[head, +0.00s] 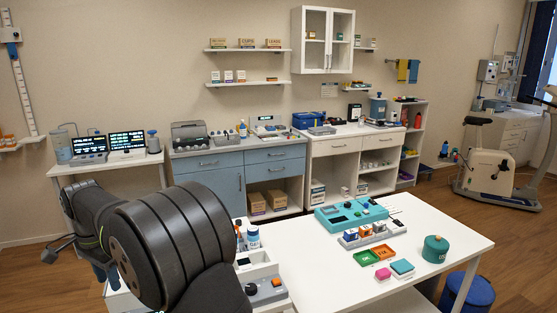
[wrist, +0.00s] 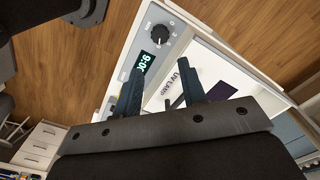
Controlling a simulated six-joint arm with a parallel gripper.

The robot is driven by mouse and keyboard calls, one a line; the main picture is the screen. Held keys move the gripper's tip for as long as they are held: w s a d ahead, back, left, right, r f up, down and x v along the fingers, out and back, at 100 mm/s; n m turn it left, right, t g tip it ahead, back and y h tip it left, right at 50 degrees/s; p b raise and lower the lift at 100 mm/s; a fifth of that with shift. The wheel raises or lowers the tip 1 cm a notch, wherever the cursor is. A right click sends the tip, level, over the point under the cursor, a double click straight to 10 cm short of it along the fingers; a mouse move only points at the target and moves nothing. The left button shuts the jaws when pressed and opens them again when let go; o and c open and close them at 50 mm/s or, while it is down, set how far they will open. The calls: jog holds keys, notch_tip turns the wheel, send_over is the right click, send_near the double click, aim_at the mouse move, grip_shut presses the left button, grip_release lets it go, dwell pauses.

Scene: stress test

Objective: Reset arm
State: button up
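My arm (head: 165,240) fills the lower left of the head view, with its large dark joint in front. Below and beyond the fingers is a white device (wrist: 205,62) with lettering that seems to read "UV LAMP". I cannot tell whether the fingers touch the device.
A blue bin (head: 468,293) stands at right. Cabinets (head: 210,180) line the wall.

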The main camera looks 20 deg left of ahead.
notch_tip(320, 180, down, 13)
jog(key=n, duration=0.9)
jog(key=shift+r+n, duration=0.1)
jog(key=shift+n, duration=0.2)
jog(key=n, duration=0.4)
jog(key=shift+n, duration=2.3)
jog(key=shift+o, duration=0.2)
